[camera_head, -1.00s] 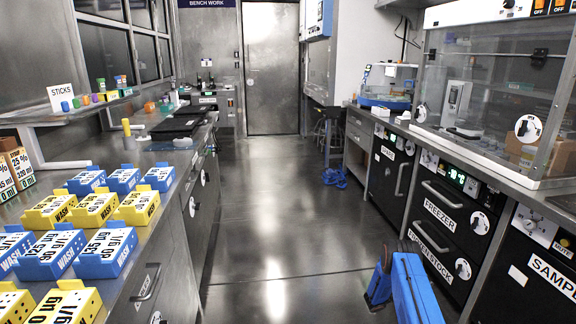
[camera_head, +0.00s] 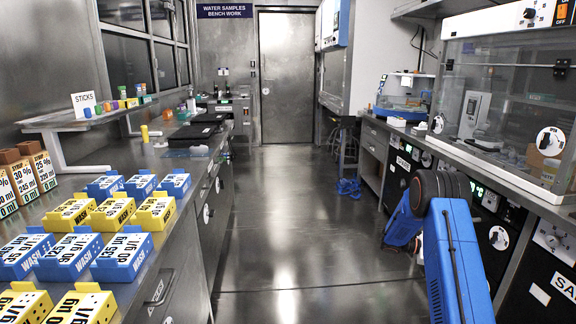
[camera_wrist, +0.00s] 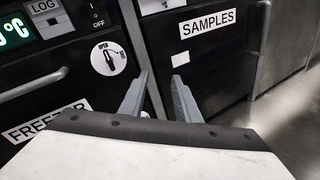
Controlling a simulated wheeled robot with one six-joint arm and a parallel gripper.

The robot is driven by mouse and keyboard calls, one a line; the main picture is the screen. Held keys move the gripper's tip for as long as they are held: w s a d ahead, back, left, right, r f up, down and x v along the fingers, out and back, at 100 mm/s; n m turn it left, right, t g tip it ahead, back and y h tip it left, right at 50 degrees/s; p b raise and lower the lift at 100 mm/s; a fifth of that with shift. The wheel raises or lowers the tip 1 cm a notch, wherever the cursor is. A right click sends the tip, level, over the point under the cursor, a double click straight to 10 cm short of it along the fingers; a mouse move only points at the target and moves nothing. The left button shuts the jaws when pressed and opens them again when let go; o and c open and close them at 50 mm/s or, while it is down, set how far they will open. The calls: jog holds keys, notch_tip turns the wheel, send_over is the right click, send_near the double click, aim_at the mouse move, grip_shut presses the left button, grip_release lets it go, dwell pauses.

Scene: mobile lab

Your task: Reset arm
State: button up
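My blue arm (camera_head: 455,262) rises at the lower right of the head view, bent at a dark joint, over the aisle floor. My gripper is outside the head view. In the wrist view my gripper (camera_wrist: 158,82) shows two grey fingers apart with nothing between them. The fingers point toward the black fronts of the right-hand cabinets. A cabinet door labelled SAMPLES (camera_wrist: 215,60) and a drawer labelled FREEZER (camera_wrist: 30,132) lie beyond the fingers.
The left bench holds blue and yellow WASH boxes (camera_head: 122,245), brown-topped boxes (camera_head: 38,170) and a STICKS shelf (camera_head: 80,120). The right bench carries a clear-fronted cabinet (camera_head: 500,100).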

jog(key=s+a+r+m+t+y, duration=0.1)
jog(key=s+a+r+m+y, duration=0.25)
jog(key=s+a+r, duration=0.5)
jog(key=s+a+r+m+t+y, duration=0.15)
jog(key=s+a+r+y, duration=0.35)
jog(key=s+r, duration=0.65)
jog(key=s+a+r+m+t+y, duration=0.1)
jog(key=s+a+t+y, duration=0.3)
jog(key=s+a, duration=0.7)
jog(key=s+a+m+t+y, duration=0.3)
jog(key=s+a, duration=0.9)
jog(key=s, duration=0.5)
jog(key=shift+a+r+m+t+y, duration=0.25)
jog(key=shift+r+m+t+y, duration=0.15)
jog(key=shift+m+y, duration=0.1)
